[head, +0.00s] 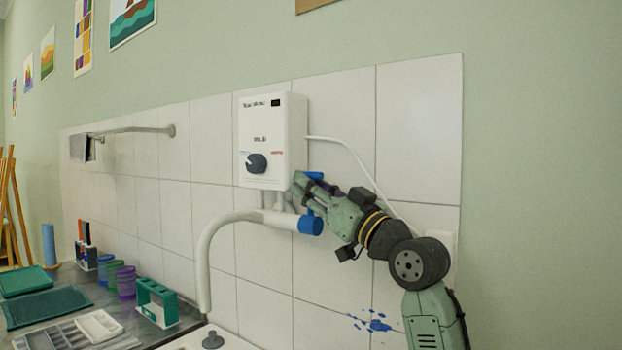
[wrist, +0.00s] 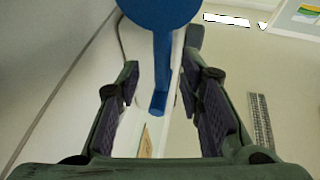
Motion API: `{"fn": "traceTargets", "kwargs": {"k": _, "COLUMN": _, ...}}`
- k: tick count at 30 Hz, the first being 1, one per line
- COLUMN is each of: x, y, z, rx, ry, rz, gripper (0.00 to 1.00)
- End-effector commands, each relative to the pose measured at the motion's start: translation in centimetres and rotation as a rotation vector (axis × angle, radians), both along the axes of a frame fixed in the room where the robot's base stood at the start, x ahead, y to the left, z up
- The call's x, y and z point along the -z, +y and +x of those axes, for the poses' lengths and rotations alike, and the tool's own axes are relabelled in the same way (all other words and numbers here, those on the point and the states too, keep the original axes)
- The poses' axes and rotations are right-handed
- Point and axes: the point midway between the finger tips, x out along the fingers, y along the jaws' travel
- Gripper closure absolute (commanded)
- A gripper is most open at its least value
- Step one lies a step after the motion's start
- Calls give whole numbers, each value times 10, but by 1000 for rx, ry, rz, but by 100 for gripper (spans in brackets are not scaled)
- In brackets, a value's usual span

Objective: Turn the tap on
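The tap has a curved white spout (head: 204,255) below a white wall heater. At its right end is a round blue tap cap (head: 311,225) with a blue lever pointing up, partly hidden by my gripper. In the wrist view the round blue cap (wrist: 159,12) is at the top and the blue lever (wrist: 162,62) runs down from it between my fingers. My gripper (head: 302,184) is at the lever, just below the heater's lower right corner. In the wrist view my gripper (wrist: 160,88) is open, with visible gaps between the lever and both finger pads.
The heater (head: 273,125) with a dark dial sits close above my gripper. A white cable runs down the tiles behind my arm. A green rack (head: 156,302), cups and trays stand on the counter at the left. The wall at the right is clear.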

Motion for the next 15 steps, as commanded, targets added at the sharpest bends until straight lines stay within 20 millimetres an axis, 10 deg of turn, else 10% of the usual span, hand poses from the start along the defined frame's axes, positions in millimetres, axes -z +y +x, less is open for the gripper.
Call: {"fn": "traceTargets", "kwargs": {"k": 15, "x": -2, "y": 5, "z": 5, "rx": 0, "ry": 1, "rz": -1, "gripper": 74}}
